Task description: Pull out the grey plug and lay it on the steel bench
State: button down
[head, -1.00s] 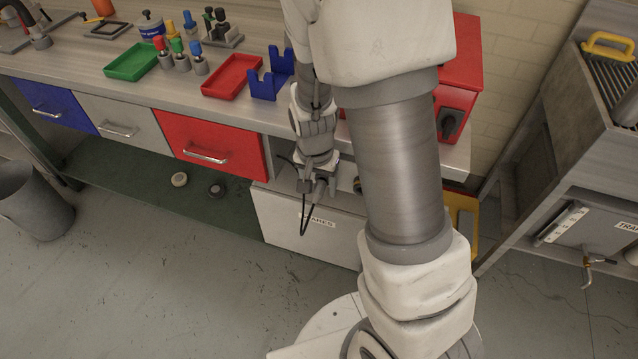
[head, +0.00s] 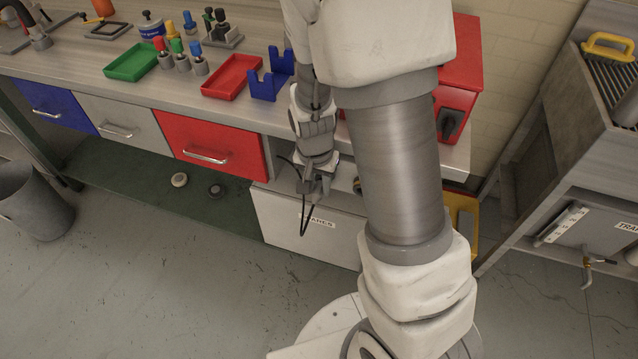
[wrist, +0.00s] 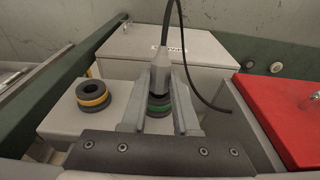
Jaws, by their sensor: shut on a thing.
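In the wrist view my gripper (wrist: 161,78) is shut on the grey plug (wrist: 161,57), with its two fingers on either side of it. A black cable (wrist: 172,20) rises from the plug. A dark round socket with a green ring (wrist: 158,103) shows between the fingers; I cannot tell whether the plug is still in it. In the head view my gripper (head: 312,183) is low in front of the bench, right of the red drawer, with the cable (head: 304,215) hanging below. The long grey bench top (head: 75,72) is above and to the left.
A second dark socket with a yellow ring (wrist: 93,96) is left of my gripper. A grey box labelled SPARES (head: 285,225) is just below. The red drawer (head: 210,147) is close by. The bench top holds a green tray (head: 131,62), red tray (head: 231,76) and blue rack (head: 270,82).

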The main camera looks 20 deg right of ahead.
jog(key=shift+s+a+p, duration=0.3)
jog(key=shift+s+a, duration=0.35)
jog(key=shift+s, duration=0.2)
jog(key=shift+s+a+p, duration=0.3)
jog(key=shift+s+a, duration=0.3)
jog(key=shift+s, duration=0.25)
jog(key=c, duration=1.3)
grip_release()
grip_shut()
jog(key=shift+s, duration=0.1)
notch_tip(320, 180, up, 20)
jog(key=s+a+p, duration=0.1)
jog(key=s+p, duration=0.1)
jog(key=p, duration=1.8)
jog(key=shift+s+a+r+p, duration=0.15)
jog(key=shift+a+r+p, duration=0.1)
jog(key=shift+a+p, duration=0.1)
